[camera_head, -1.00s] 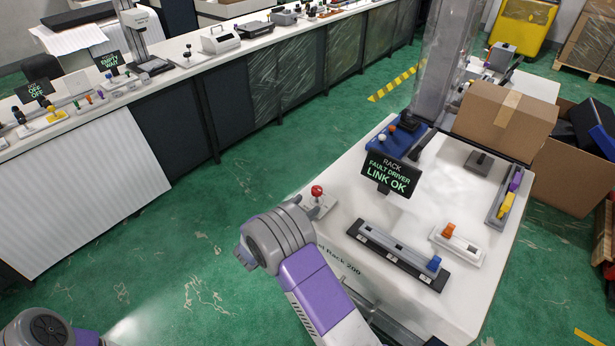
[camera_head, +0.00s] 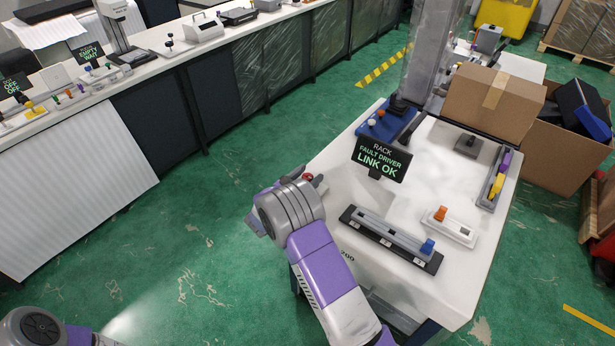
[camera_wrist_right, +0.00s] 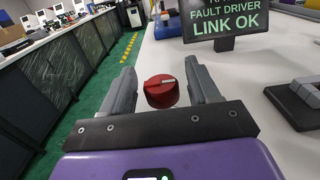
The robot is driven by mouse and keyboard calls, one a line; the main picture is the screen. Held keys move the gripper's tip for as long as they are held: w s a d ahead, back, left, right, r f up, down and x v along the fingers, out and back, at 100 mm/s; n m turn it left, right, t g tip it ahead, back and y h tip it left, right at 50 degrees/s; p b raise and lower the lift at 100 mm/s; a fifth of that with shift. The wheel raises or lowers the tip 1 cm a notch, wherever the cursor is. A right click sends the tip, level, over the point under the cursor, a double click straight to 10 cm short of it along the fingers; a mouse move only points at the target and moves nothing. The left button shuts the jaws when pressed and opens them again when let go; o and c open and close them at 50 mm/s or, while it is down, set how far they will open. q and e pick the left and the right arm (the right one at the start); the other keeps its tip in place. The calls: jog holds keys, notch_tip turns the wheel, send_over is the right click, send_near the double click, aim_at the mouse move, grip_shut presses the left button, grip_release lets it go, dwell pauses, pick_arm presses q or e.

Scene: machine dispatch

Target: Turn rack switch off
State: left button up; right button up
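A red rotary knob with a pale mark on top (camera_wrist_right: 162,91) stands at the near left corner of the white rack table (camera_head: 340,190). In the head view the knob (camera_head: 308,177) is mostly hidden behind my right wrist. My right gripper (camera_wrist_right: 160,70) is open, with one finger on each side of the knob and visible gaps between. A black sign (camera_head: 381,160) reads "RACK FAULT DRIVER LINK OK" in white and green; it also shows in the right wrist view (camera_wrist_right: 222,18). My left gripper is out of view; only part of my left arm shows at the bottom left.
On the rack table are a dark slider rail with a blue knob (camera_head: 427,246), a white block with an orange knob (camera_head: 440,214), and a blue box (camera_head: 386,123). A cardboard box (camera_head: 490,108) stands at the back. Green floor lies open left of the table.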

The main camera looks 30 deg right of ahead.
jog(key=c, duration=0.9)
jog(key=shift+o, duration=0.2)
jog(key=shift+n+t, duration=0.3)
jog(key=shift+t, duration=0.1)
jog(key=n+t+y, duration=0.3)
jog(key=t, duration=0.1)
jog(key=shift+s+p, duration=0.1)
jog(key=shift+p, duration=0.2)
jog(key=shift+n+t+y+p, duration=0.35)
jog(key=shift+n+t+y, duration=0.55)
jog(key=n+t+y+p, duration=0.1)
jog(key=n+y+p, duration=0.2)
jog(key=p, duration=0.3)
jog(key=n+t+y+p, duration=0.2)
jog(key=n+y+p, duration=0.1)
jog(key=y+p, duration=0.2)
jog(key=n+t+y+p, duration=0.1)
jog(key=n+y+p, duration=0.1)
jog(key=y+p, duration=0.3)
jog(key=shift+n+p, duration=0.4)
jog(key=shift+p, duration=1.7)
jog(key=shift+n+y+p, duration=0.55)
jog(key=shift+n+y, duration=0.05)
jog(key=shift+y, duration=0.4)
jog(key=shift+f+n+g+y, duration=0.1)
jog(key=shift+n+g+y, duration=0.4)
jog(key=shift+n+y, duration=1)
jog(key=shift+y, duration=0.6)
